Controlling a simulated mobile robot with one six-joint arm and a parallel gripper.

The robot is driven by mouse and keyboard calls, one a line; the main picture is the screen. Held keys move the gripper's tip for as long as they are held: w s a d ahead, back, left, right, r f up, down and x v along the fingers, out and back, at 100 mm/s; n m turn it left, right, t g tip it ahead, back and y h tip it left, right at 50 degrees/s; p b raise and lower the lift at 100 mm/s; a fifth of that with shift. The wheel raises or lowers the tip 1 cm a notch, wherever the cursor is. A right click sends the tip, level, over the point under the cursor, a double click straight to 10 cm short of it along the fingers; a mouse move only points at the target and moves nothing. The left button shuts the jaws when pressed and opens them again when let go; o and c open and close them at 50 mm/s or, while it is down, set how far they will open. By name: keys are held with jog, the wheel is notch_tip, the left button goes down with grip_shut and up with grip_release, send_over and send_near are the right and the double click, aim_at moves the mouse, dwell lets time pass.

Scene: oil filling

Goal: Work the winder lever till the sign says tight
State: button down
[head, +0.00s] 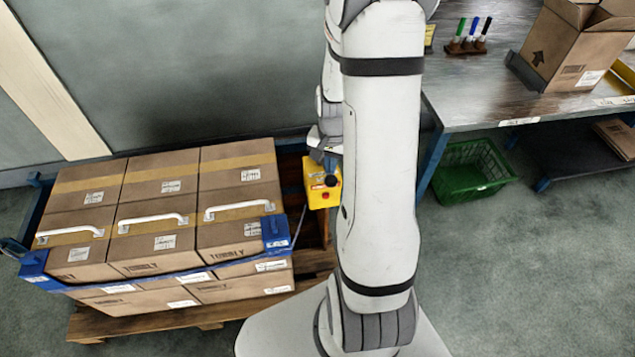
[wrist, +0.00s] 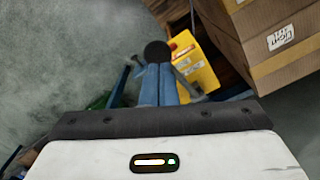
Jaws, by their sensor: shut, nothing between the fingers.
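The yellow winder box (head: 320,194) is at the right end of the strapped load in the head view, with a red button and a small red label too small to read. It also shows in the wrist view (wrist: 200,72). A round black knob (wrist: 157,52), apparently the lever's end, shows right at my fingertips; whether they touch it I cannot tell. A thin grey rod (wrist: 187,84) lies right of the fingers. My gripper (wrist: 158,76) has its blue fingers shut together and empty. In the head view my arm partly hides it.
Stacked cartons (head: 160,215) with white handles sit on a wooden pallet (head: 150,321), with a blue strap around them. At right stands a workbench (head: 480,110) with markers and an open box. A green basket (head: 470,172) is beneath it. The floor at lower right is clear.

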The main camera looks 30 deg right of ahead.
notch_tip(320, 180, down, 9)
jog(key=s+b, duration=0.2)
jog(key=b, duration=0.6)
jog(key=r+p, duration=0.3)
jog(key=r, duration=0.1)
jog(key=w+r+p, duration=0.1)
jog(key=r+p, duration=0.2)
jog(key=r, duration=0.1)
jog(key=w+r+p, duration=0.1)
jog(key=r+p, duration=0.2)
jog(key=r, duration=0.2)
jog(key=shift+w+p, duration=0.15)
jog(key=shift+p, duration=0.2)
dwell(0.4)
jog(key=f+b, duration=0.2)
jog(key=b, duration=0.1)
jog(key=f+b, duration=0.1)
jog(key=f, duration=0.1)
jog(key=shift+s+b, duration=0.3)
dwell(2.1)
